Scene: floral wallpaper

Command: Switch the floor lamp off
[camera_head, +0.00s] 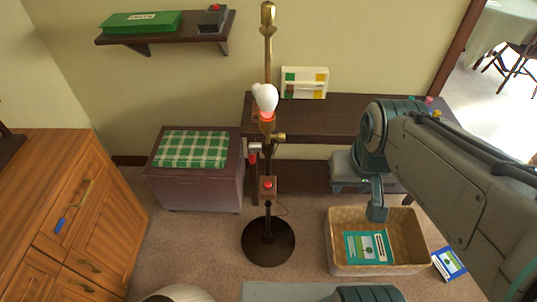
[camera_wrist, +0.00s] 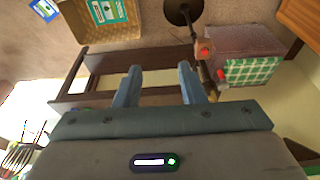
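The floor lamp (camera_head: 268,240) stands upright mid-view on a round dark base, with a brass upper pole. Its white bulb (camera_head: 264,97) has a glowing red-orange collar beneath it. A small box with a red button (camera_head: 267,185) sits low on the pole, and a brass knob (camera_head: 278,137) sticks out higher up. In the wrist view the lamp's base (camera_wrist: 183,10) and red button (camera_wrist: 204,47) show at the top. My gripper (camera_wrist: 159,68) is open and empty, fingers apart. It is apart from the lamp, to its right in the head view, where its fingers cannot be made out clearly.
A dark desk (camera_head: 345,117) stands behind the lamp. An ottoman with a green checked cloth (camera_head: 195,185) is at its left, near a wooden cabinet (camera_head: 60,200). A wicker basket (camera_head: 400,264) sits right of the base. A wall shelf (camera_head: 165,34) hangs at upper left.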

